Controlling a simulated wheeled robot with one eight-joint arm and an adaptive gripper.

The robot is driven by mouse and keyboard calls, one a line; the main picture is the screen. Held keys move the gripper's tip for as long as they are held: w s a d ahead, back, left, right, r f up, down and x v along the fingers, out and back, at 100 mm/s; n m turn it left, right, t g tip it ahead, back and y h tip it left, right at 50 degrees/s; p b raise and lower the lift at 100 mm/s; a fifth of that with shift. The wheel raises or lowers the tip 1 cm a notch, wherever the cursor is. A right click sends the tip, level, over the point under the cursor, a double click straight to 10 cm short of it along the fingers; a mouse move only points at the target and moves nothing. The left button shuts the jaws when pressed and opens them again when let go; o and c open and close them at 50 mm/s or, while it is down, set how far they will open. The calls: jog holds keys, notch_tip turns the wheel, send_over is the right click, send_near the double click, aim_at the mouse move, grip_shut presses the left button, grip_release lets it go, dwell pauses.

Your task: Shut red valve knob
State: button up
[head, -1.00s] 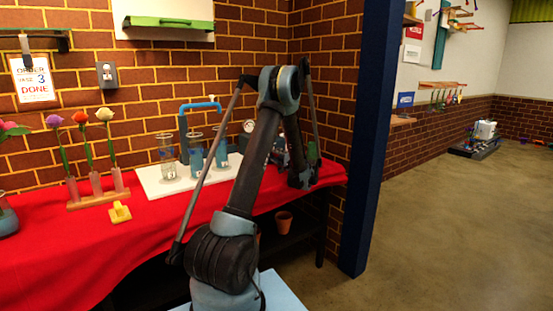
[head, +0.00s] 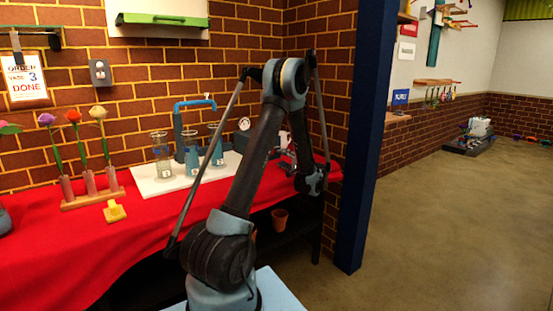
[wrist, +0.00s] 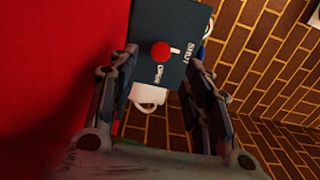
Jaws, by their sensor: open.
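The red valve knob (wrist: 160,52) shows in the wrist view on a dark panel (wrist: 160,18) marked SHUT and OPEN. A short red and pale bar runs from the knob toward the SHUT side. My gripper (wrist: 161,58) is open, with one finger on each side of the knob in the picture; I see no contact, and the depth gap is unclear. In the head view my gripper (head: 313,182) is at the right end of the red-covered table. The knob cannot be made out there.
A white board (head: 160,184) holds several glass vases by a blue tap pipe (head: 194,104). A flower rack (head: 92,198) and a yellow block (head: 115,212) are to the left. A white handled object (wrist: 148,95) lies below the panel. A blue post (head: 368,150) stands right of the table.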

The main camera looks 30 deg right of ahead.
jog(key=shift+s+d, duration=0.1)
jog(key=shift+s, duration=1.3)
